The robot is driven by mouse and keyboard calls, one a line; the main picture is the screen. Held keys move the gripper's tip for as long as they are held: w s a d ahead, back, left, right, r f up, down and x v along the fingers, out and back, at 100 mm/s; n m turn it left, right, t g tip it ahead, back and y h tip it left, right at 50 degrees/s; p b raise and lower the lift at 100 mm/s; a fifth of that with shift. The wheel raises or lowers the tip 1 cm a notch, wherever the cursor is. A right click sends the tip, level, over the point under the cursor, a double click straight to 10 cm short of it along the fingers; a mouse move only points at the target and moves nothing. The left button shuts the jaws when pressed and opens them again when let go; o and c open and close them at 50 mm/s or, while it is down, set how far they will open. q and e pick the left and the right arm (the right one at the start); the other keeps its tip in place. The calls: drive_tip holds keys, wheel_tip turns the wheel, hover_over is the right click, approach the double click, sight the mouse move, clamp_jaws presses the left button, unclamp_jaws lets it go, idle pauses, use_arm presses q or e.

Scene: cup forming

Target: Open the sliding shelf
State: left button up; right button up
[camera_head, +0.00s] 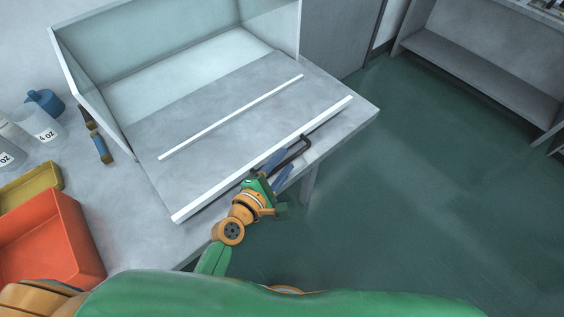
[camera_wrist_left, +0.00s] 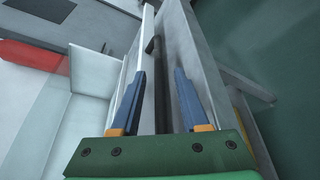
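The sliding shelf (camera_head: 215,130) is a flat grey panel in the open-fronted cabinet, with a white strip along its front edge. A dark bar handle (camera_head: 302,142) sticks out from that front edge; it also shows in the left wrist view (camera_wrist_left: 157,75). My left gripper (camera_head: 274,165) is at the handle's near end. In the left wrist view its two blue fingers (camera_wrist_left: 162,90) stand apart, one on each side of the handle, with gaps visible. The gripper's own base hides the handle's near end. My right gripper is not in view.
An orange bin (camera_head: 45,245), a yellow tray (camera_head: 32,188) and labelled cups (camera_head: 38,125) stand on the table to the left. A blue container (camera_head: 45,100) is behind them. Open green floor (camera_head: 410,190) lies to the right.

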use_arm(q)
drive_tip(key=v, duration=0.6)
drive_tip(key=shift+s, duration=0.15)
drive_tip(key=shift+s+a+r, duration=0.2)
drive_tip(key=shift+s+a, duration=0.05)
drive_tip(key=shift+s, duration=0.15)
drive_tip(key=shift+w, duration=0.1)
